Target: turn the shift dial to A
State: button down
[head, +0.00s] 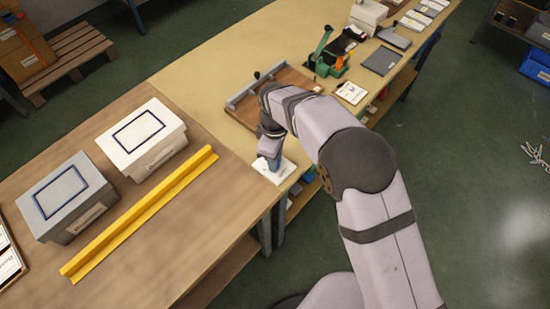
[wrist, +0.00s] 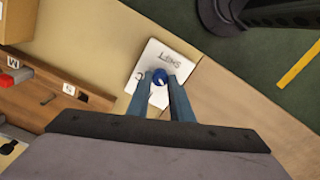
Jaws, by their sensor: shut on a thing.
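The shift dial shows in the wrist view as a blue round knob (wrist: 160,76) on a white plate (wrist: 144,60) with dark lettering. My gripper (wrist: 163,84) has its two blue-grey fingers closed around the knob. In the head view my gripper (head: 272,160) points down at the white plate (head: 276,171) near the table's front edge. The fingers hide part of the knob and the lower part of the plate. I cannot tell which letter the dial points to.
A wooden board with a grey rail (head: 256,86) lies just behind my gripper. A yellow angled bar (head: 140,215), a white box (head: 142,140) and a grey box (head: 66,196) are to the left. A green device (head: 326,62) stands farther back.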

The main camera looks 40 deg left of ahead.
dwell(0.4)
jog(key=c, duration=1.6)
grip_release()
jog(key=shift+o, duration=0.2)
jog(key=shift+r+b, duration=0.9)
jog(key=shift+r, duration=2.8)
